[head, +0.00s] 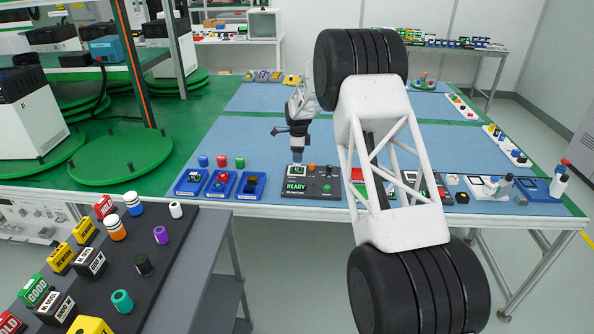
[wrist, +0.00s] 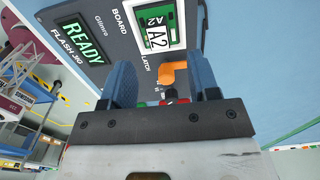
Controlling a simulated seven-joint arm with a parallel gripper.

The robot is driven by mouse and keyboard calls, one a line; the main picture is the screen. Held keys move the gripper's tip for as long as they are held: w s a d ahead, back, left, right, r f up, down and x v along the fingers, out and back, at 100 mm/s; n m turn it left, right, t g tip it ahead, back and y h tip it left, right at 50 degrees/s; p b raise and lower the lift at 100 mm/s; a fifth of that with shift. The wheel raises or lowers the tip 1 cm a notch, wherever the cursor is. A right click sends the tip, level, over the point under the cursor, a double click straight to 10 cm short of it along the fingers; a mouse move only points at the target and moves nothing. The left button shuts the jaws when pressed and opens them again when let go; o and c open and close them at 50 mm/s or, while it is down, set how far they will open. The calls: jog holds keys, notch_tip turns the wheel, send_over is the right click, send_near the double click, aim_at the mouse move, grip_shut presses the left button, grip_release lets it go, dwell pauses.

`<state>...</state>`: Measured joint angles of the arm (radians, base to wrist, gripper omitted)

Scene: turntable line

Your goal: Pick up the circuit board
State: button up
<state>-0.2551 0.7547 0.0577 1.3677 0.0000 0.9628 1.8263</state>
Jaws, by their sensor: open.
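The board also shows in the head view (head: 297,170) at the station's upper left. An orange latch (wrist: 174,75) lies beside the board's near end. My gripper (head: 297,157) is open, above the station close to the board. In the wrist view its two blue fingers (wrist: 160,63) are apart with nothing held, and the board lies beyond their tips.
Blue holders (head: 221,195) stand left of the station, with coloured caps behind them. To the right, my large white arm link hides part of another station (head: 437,195). A dark shelf (head: 190,222) with labelled blocks and cylinders is at front left. Blue mat behind is mostly clear.

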aim_at(299, 165)
jog(key=shift+f, duration=0.2)
jog(key=shift+d+f, duration=0.1)
jog(key=shift+f, duration=2.35)
jog(key=c, duration=1)
jog(key=shift+r, duration=0.15)
